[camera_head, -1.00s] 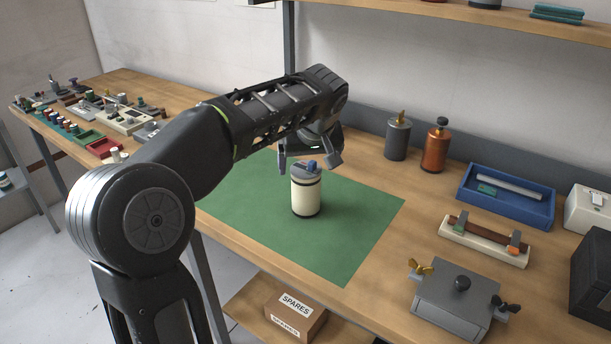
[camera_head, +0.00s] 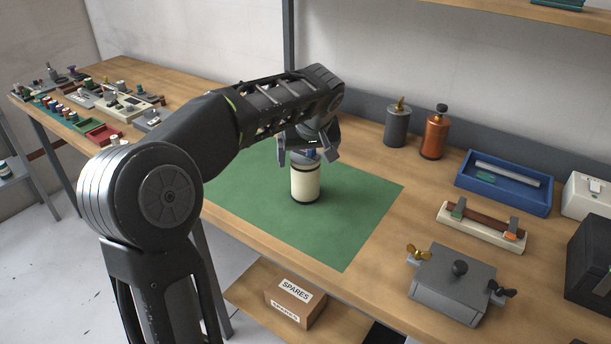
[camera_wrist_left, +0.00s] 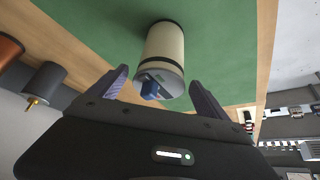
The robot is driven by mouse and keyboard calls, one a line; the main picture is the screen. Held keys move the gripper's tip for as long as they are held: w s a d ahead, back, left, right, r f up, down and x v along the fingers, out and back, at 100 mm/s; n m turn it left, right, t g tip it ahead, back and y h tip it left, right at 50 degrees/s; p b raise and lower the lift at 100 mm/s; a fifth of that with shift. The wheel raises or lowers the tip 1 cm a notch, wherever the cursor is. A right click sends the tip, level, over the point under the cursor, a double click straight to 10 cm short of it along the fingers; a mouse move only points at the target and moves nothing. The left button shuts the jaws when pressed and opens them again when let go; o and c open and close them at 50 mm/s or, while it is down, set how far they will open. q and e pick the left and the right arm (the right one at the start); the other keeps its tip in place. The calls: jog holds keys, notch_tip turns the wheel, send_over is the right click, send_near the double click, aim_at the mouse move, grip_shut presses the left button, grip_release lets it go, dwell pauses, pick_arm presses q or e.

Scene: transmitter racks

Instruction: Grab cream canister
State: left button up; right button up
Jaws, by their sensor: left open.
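The cream canister (camera_head: 305,184) stands upright on the green mat (camera_head: 350,215) in the head view. It has dark bands, a grey top and a blue knob. My left gripper (camera_head: 308,160) is open at the canister's top, with its fingers on either side of the lid. In the left wrist view the canister (camera_wrist_left: 166,52) lies ahead of the two open fingers of the left gripper (camera_wrist_left: 158,86), with its lid and blue knob nearest the gripper. I see no firm contact. The right gripper is not in view.
A grey canister (camera_head: 397,126) and an orange canister (camera_head: 434,134) stand at the back right. A blue tray (camera_head: 504,190), a cream block with clips (camera_head: 480,230) and a grey box (camera_head: 452,285) lie to the right. The mat around the canister is clear.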

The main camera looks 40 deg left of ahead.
pick_arm(q)
jog(key=x, duration=0.4)
jog(key=shift+w+a+f+p, duration=0.1)
jog(key=shift+f+p, duration=0.25)
jog(key=shift+p, duration=0.05)
jog(key=shift+c, duration=0.3)
grip_shut()
notch_tip(320, 180, up, 10)
jog(key=shift+r, duration=0.1)
dwell(1.0)
dwell(0.5)
